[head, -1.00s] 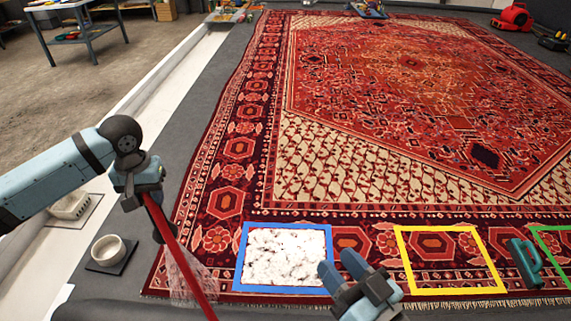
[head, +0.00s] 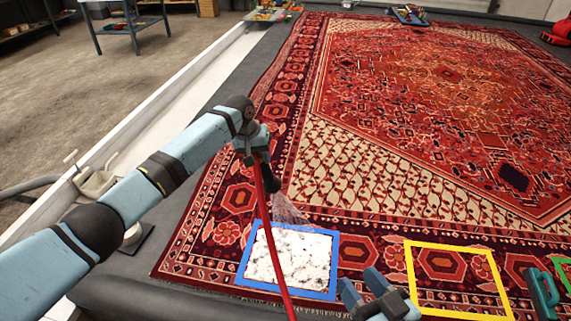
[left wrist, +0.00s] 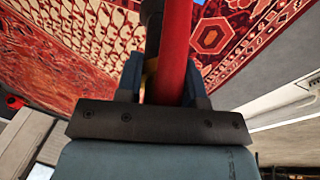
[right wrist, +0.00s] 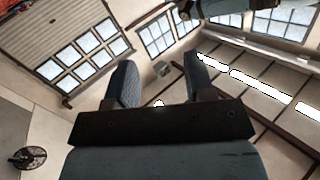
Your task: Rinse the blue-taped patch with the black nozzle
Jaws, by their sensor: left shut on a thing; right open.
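The blue-taped patch (head: 337,262) lies on the rug's near border and is covered in white foam with dark streaks. My left gripper (head: 258,152) is shut on the black nozzle (head: 270,180), above the rug just beyond the patch. A red hose (head: 267,225) hangs from it and crosses in front of the patch. The hose also shows between the fingers in the left wrist view (left wrist: 176,50). A water spray (head: 287,208) leaves the nozzle and falls near the patch's far edge. My right gripper (head: 368,290) is open and empty, right of the patch.
A yellow-taped square (head: 409,270) lies to the right, with part of a green-taped one (head: 562,272) beyond it. A teal handled tool (head: 542,292) sits between them. A white channel (head: 170,125) runs along the left. The rug's middle is clear.

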